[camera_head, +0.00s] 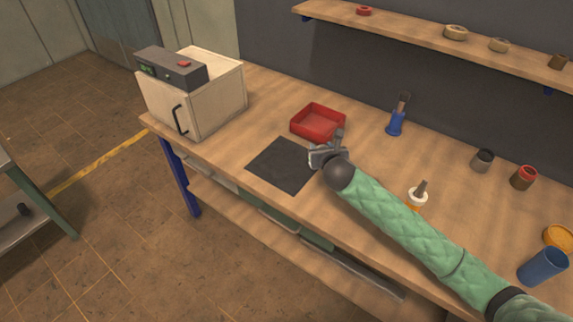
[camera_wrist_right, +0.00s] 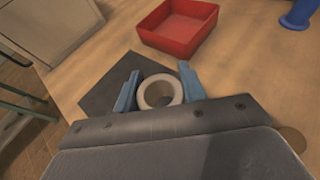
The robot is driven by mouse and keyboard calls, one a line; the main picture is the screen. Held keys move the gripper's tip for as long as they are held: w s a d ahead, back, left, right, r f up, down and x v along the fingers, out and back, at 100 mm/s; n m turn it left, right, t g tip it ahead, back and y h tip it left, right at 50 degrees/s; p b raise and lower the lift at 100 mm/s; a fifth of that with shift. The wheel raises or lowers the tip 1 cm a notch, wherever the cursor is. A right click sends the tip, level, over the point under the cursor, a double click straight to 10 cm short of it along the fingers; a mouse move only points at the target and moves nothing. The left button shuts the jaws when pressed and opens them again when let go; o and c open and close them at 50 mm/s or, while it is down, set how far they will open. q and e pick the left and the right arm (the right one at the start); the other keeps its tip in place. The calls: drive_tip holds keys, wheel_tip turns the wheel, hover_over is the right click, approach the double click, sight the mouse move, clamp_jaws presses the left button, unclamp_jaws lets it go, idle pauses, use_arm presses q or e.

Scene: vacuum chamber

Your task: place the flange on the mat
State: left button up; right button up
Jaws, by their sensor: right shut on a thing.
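The mat (camera_head: 278,168) is a dark square sheet lying flat on the wooden bench, and its dark surface also shows in the right wrist view (camera_wrist_right: 103,93). My right gripper (camera_head: 318,157) is at the mat's right edge in the head view. In the right wrist view its blue fingers are shut on the flange (camera_wrist_right: 160,104), a pale grey ring with an open centre. The flange overlaps the mat's right part in that view; its height above the bench is hard to tell. In the head view the gripper mostly hides it. My left gripper is not in view.
A red tray (camera_head: 318,124) stands just behind the mat. A cream chamber box (camera_head: 205,100) is at the bench's left end. A blue brush holder (camera_head: 395,124), a white-and-orange item (camera_head: 417,199) and several cups stand to the right. A shelf (camera_head: 420,36) runs above.

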drive_tip(key=w+a, duration=0.2)
drive_tip(key=p, duration=0.4)
hover_over(286, 160)
wheel_tip(286, 160, down, 6)
drive_tip(key=shift+f, duration=0.15)
drive_tip(key=shift+a+f+p, duration=0.15)
drive_tip(key=shift+f+p, duration=0.4)
drive_tip(key=shift+f, duration=1.35)
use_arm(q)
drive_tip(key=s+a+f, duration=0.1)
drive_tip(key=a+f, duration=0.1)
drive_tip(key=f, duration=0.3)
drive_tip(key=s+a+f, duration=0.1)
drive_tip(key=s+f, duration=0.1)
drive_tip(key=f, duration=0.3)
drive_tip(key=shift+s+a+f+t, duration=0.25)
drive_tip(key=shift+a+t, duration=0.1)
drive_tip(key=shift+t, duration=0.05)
use_arm(e)
drive_tip(key=shift+f, duration=0.2)
drive_tip(key=shift+f, duration=0.1)
drive_tip(key=o, duration=1.1)
drive_tip(key=shift+s, duration=0.1)
